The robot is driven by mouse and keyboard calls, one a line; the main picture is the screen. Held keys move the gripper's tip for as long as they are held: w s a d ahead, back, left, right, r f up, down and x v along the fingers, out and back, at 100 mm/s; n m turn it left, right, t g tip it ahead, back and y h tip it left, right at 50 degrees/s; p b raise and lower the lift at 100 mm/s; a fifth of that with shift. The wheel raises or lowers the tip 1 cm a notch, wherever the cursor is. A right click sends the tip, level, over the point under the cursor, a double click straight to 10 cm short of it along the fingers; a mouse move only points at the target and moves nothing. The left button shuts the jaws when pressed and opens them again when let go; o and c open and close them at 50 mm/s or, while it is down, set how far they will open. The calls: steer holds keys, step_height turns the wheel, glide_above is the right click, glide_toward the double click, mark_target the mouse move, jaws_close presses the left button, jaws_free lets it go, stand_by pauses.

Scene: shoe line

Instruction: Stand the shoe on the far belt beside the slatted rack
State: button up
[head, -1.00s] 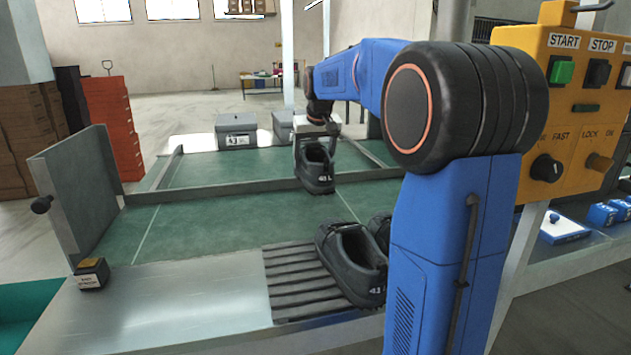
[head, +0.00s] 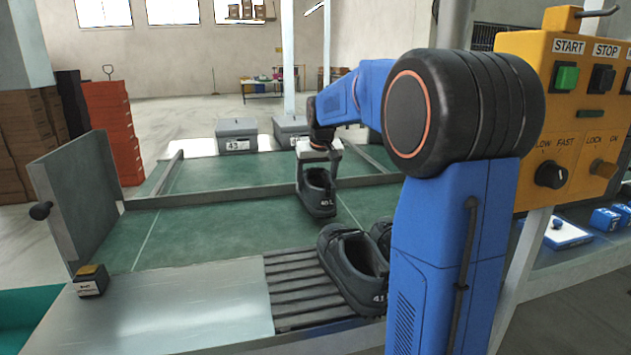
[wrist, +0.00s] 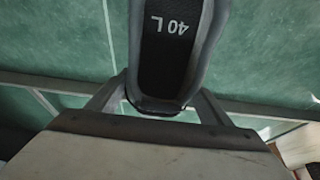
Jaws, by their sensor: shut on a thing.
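A dark shoe (head: 317,198) is in my gripper (head: 319,172), over the green belt (head: 220,230) between the slatted rack and the metal rail. It looks roughly upright. I cannot tell whether its sole touches the belt. In the wrist view my gripper (wrist: 160,98) has a finger on each side of the shoe (wrist: 172,45), whose insole reads 40 L. The slatted rack (head: 292,292) lies in front of this belt.
A metal rail (head: 230,194) crosses behind the shoe, with another green surface (head: 240,172) beyond. Grey boxes (head: 236,134) stand at the back. An upright panel (head: 75,195) closes the left end. The belt's left part is clear. A yellow control box (head: 575,120) stands right.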

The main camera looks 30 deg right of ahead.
steer(key=shift+f, duration=0.2)
steer(key=o, duration=1.4)
steer(key=shift+c, duration=0.2)
steer(key=shift+r, duration=0.3)
steer(key=v, duration=1.2)
